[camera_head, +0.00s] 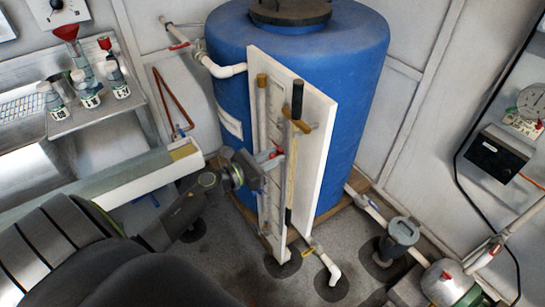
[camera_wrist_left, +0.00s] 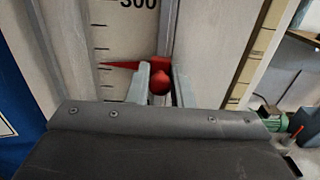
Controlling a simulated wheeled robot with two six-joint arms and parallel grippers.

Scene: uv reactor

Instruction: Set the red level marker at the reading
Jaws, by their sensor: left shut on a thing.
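The red level marker (camera_wrist_left: 160,80) sits on the scale board (camera_wrist_left: 112,52), its thin pointer reaching left across black tick marks, below the printed 300. My left gripper (camera_wrist_left: 162,72) is shut on the marker's red knob, one grey finger on each side. In the head view the left gripper (camera_head: 266,166) reaches the white gauge board (camera_head: 318,115) in front of the blue tank (camera_head: 345,60), and a bit of the red marker (camera_head: 277,152) shows there. The liquid reading cannot be made out. My right gripper is not in view.
White pipes (camera_head: 225,70) join the tank at the upper left, and a grey valve (camera_head: 403,232) stands on the floor at right. A tray with several white bottles (camera_head: 90,98) is at left. A white pipe elbow (camera_head: 328,268) lies below the board.

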